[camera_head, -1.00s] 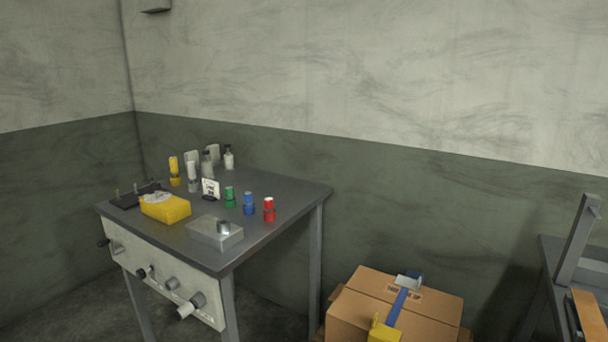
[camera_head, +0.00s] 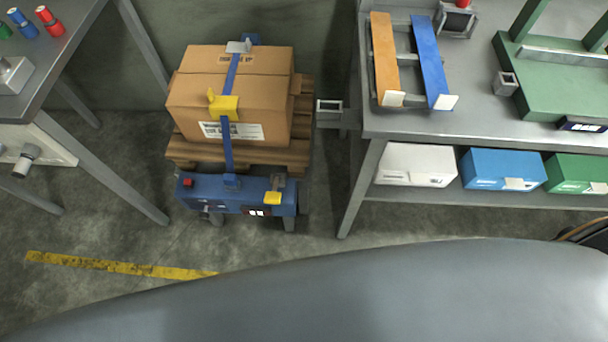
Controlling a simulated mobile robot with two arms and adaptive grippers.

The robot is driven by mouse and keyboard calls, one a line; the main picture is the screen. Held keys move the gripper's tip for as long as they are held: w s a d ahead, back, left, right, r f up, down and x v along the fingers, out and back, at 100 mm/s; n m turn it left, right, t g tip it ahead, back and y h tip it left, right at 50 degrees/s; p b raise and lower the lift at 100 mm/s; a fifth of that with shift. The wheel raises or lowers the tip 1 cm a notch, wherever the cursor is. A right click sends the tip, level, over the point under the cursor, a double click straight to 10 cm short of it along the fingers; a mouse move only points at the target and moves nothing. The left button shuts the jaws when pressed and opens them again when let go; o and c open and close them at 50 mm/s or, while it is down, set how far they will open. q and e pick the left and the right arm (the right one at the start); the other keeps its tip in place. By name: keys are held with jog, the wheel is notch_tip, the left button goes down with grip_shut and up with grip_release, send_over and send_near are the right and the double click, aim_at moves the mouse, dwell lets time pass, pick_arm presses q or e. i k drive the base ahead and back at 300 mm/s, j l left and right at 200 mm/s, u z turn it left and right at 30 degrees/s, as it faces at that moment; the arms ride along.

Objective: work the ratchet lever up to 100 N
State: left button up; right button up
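A cardboard box (camera_head: 262,92) stands on a wooden pallet (camera_head: 275,157) at the left of centre. A blue strap (camera_head: 227,145) runs over its top and down its front. The strap's lower end meets a blue unit (camera_head: 205,190) in front of the pallet. The unit has a red button (camera_head: 188,183), a yellow-tipped handle (camera_head: 272,198) and a small display (camera_head: 256,212) too small to read. Neither gripper is in view.
A grey table (camera_head: 60,75) stands left, its leg slanting near the blue unit. A grey bench (camera_head: 455,125) stands right, with orange (camera_head: 385,50) and blue (camera_head: 428,55) strips on top and several bins below. Open floor with yellow tape (camera_head: 110,266) lies in front.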

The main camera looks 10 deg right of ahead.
aim_at(272, 196)
jog(key=k+l, duration=0.1)
jog(key=k, duration=0.45)
jog(key=k+l, duration=0.15)
jog(key=k, duration=0.35)
jog(key=k+l, duration=0.1)
jog(key=k, duration=0.45)
